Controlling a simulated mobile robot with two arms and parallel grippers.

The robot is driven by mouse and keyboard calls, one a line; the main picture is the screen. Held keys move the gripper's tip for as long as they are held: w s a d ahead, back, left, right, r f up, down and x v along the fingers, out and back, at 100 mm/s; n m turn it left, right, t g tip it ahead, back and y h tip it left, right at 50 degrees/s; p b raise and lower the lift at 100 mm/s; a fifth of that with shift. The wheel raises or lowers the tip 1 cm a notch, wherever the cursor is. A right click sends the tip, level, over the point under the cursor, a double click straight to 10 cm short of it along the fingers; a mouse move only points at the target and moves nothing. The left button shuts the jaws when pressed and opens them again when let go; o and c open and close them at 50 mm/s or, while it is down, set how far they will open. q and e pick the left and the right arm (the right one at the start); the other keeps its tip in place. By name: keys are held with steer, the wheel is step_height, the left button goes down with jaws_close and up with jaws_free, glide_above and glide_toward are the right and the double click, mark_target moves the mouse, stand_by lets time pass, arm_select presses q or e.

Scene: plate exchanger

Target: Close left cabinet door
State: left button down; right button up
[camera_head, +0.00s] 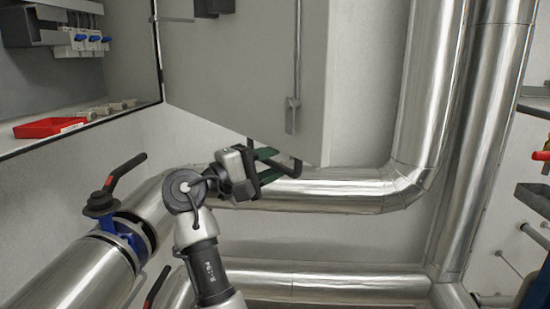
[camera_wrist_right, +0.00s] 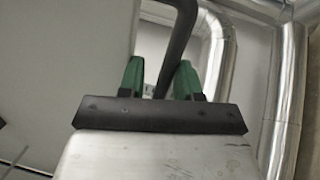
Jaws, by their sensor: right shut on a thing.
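The grey cabinet door (camera_head: 230,70) stands open beside the cabinet (camera_head: 80,130), whose inside shows at the left of the head view. A vertical rod (camera_head: 296,60) runs down the door's face. My right gripper (camera_head: 272,163) is at the door's lower edge, shut on a dark bar-like door handle (camera_head: 290,164). In the right wrist view, the handle (camera_wrist_right: 177,40) passes between the green fingers of the gripper (camera_wrist_right: 160,72), with the door (camera_wrist_right: 60,60) on the left. Part of the handle is hidden behind the door and fingers. My left gripper is not in view.
Inside the cabinet are a red tray (camera_head: 50,127) and switches with blue parts (camera_head: 88,38). Large silver pipes (camera_head: 340,187) run below and right of the door. A valve with a red-and-black lever (camera_head: 120,172) stands left of my right arm.

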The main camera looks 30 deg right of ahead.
steer(key=w+a, duration=0.1)
steer(key=a, duration=0.9)
steer(key=shift+a, duration=0.2)
stand_by(0.4)
steer(key=shift+f, duration=0.25)
steer(key=c, duration=0.4)
jaws_close()
